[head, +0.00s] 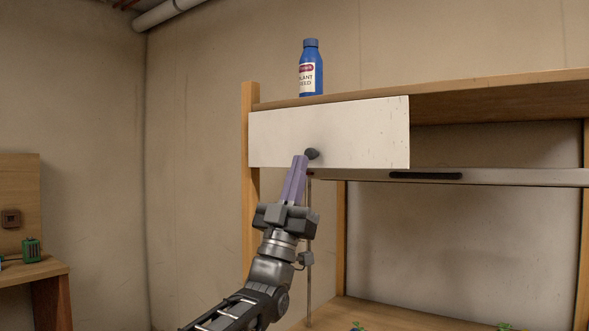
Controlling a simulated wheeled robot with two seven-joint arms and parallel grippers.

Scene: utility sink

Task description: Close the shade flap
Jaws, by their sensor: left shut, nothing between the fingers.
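The white shade flap (360,130) hangs as a flat panel at the front of the upper shelf, over its left part. A dark knob (312,153) sits near its lower edge. My left gripper (300,158) is shut and empty, with its purple fingertips just left of and below the knob. I cannot tell whether the fingertips touch the knob or the panel. My right gripper is not in view.
A blue plant feed bottle (311,80) stands on the wooden top board (470,88) above the flap. A pale rail (520,177) with a dark strip runs below on the right. A wooden post (251,215) stands left. A side bench (30,268) with a green object (31,250) is at far left.

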